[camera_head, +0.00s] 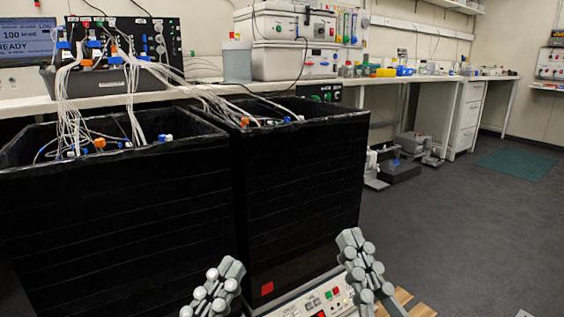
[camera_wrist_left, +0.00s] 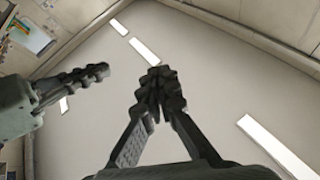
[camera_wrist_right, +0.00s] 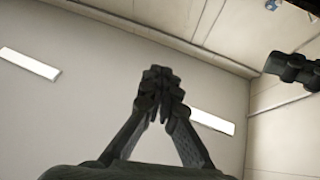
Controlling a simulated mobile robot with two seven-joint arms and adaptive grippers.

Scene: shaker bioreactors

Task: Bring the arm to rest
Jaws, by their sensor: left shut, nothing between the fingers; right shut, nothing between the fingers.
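My left gripper (camera_head: 214,288) stands at the bottom of the head view, in front of the left black box. Its fingers are shut with nothing between them, as the left wrist view (camera_wrist_left: 157,92) shows. My right gripper (camera_head: 362,262) stands to its right, in front of the right black box's lower right edge. It is also shut and empty in the right wrist view (camera_wrist_right: 160,88). Both grippers point upward; the wrist views look toward the ceiling. The two grippers are apart and neither is seen to hold anything.
Two large black boxes, the left (camera_head: 110,225) and the right (camera_head: 300,190), stand close in front with white tubes running into them. A control panel (camera_head: 325,298) lies low between the grippers. A bench (camera_head: 110,97) runs behind. Grey floor (camera_head: 450,220) is free at the right.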

